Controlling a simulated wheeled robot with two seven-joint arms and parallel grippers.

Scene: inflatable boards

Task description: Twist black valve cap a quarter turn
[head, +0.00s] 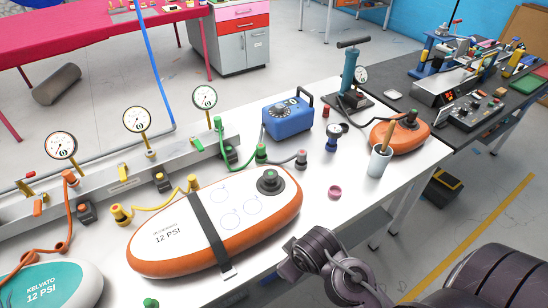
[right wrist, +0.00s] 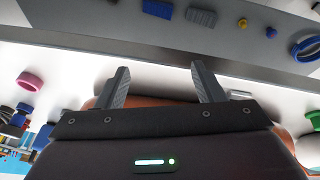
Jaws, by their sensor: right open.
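In the head view my right arm reaches in from the lower right, near the board's front edge, apart from the cap. The cap cannot be made out in the right wrist view. My left gripper is out of view.
A pink ring (head: 335,192) lies on the white table right of the board, also in the right wrist view (right wrist: 30,80). A blue pump box (head: 288,117), a white cup (head: 379,162) and a smaller orange board (head: 400,133) stand behind. Gauges (head: 137,119) line the left.

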